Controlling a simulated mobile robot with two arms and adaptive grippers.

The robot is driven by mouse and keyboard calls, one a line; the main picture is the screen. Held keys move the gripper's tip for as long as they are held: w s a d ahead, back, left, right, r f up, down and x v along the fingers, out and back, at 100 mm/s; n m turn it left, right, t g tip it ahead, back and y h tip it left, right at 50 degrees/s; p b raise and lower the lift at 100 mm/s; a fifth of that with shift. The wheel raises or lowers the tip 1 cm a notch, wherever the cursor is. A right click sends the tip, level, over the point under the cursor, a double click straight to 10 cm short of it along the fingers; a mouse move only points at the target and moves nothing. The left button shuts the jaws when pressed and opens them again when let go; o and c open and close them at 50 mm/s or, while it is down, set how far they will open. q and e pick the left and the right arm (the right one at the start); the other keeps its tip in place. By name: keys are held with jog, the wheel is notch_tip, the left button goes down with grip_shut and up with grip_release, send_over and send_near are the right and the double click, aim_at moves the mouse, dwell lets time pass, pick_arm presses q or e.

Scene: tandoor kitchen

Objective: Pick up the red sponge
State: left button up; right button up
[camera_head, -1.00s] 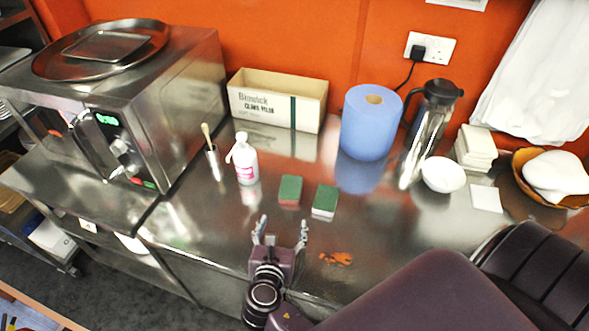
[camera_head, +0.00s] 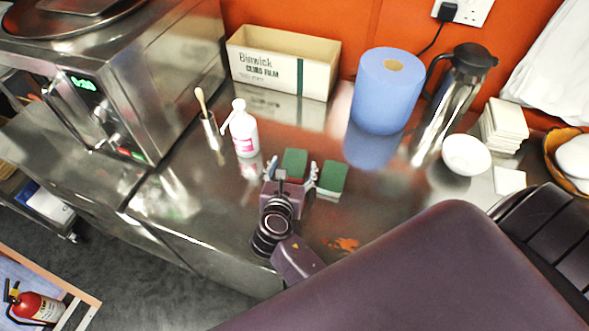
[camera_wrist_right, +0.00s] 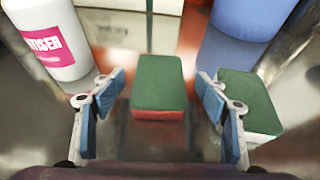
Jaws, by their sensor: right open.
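The red sponge (camera_head: 294,161) lies on the steel counter, with a green scouring top. In the right wrist view its red side shows below the green top (camera_wrist_right: 159,84). My right gripper (camera_head: 291,170) is open, with one finger toward each side of the sponge. In the right wrist view the sponge appears centred between the open fingers (camera_wrist_right: 160,92), with a gap on both sides. A second green-topped sponge (camera_head: 332,178) with a pale body (camera_wrist_right: 250,104) lies just to the right, close to the right finger. My left gripper is not in view.
An orange spill (camera_head: 344,244) lies in front.

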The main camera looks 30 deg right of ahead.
jog(key=shift+b+x, duration=0.45)
jog(key=shift+x, duration=0.45)
jog(key=shift+w+f, duration=0.2)
jog(key=shift+d+r, duration=0.1)
jog(key=c, duration=0.5)
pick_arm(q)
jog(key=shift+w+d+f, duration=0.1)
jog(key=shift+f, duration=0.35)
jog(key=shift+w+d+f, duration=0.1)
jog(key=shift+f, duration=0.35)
pick_arm(e)
jog(key=c, duration=0.3)
